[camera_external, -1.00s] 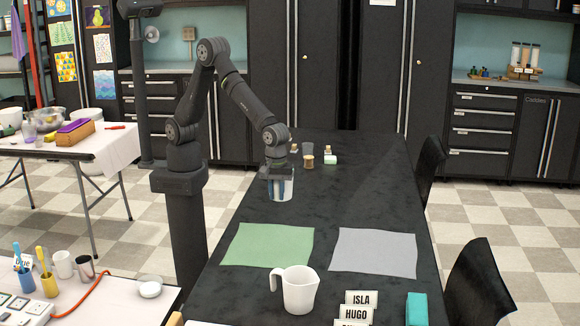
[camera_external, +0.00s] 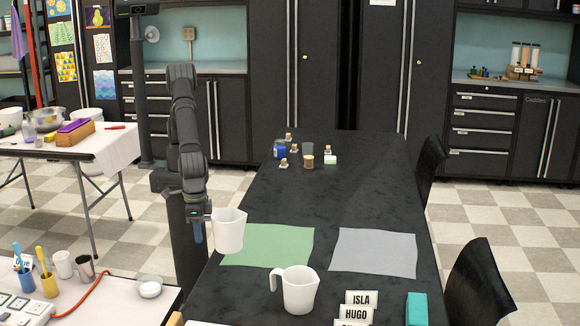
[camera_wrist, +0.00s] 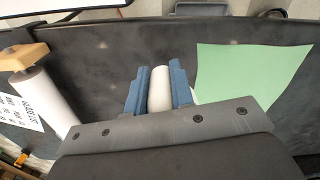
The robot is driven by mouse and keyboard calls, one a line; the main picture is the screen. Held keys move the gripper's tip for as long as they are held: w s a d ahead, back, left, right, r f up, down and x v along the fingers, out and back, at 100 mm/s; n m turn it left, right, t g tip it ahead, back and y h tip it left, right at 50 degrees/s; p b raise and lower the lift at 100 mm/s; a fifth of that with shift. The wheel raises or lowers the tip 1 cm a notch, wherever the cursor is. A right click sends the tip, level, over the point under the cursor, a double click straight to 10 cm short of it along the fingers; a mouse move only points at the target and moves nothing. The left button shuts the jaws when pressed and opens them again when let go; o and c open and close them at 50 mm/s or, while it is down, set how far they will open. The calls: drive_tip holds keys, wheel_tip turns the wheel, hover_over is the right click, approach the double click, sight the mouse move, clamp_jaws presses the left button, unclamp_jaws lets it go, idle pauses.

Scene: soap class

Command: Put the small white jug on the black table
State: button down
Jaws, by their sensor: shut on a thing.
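My gripper (camera_external: 203,232) hangs by the left edge of the black table (camera_external: 350,200), shut on a white jug (camera_external: 228,232). The jug is held upright, above the table's left edge, left of the green mat. In the wrist view the blue fingers of my gripper (camera_wrist: 158,88) close on a narrow white part (camera_wrist: 160,90), which looks like the jug's handle. The jug's body is mostly hidden there. Another white jug (camera_external: 299,291), looking slightly larger, stands on the table's front part with its handle to the left.
A green mat (camera_external: 268,246) and a grey mat (camera_external: 374,252) lie on the table. Name cards (camera_external: 358,305) and a teal block (camera_external: 417,309) are at front right. Small bottles and a blue jar (camera_external: 280,150) stand at the back. The middle is clear.

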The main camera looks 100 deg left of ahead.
drive_tip(key=s+d+m, duration=0.3)
drive_tip(key=s+d, duration=0.2)
drive_tip(key=s, duration=0.2)
hover_over(211, 293)
drive_tip(key=shift+m, duration=0.3)
drive_tip(key=shift+f, duration=5.5)
drive_tip(key=shift+a+f, duration=0.1)
drive_tip(key=shift+f, duration=0.05)
drive_tip(key=c, duration=1.3)
unclamp_jaws()
drive_tip(key=shift+o, duration=0.2)
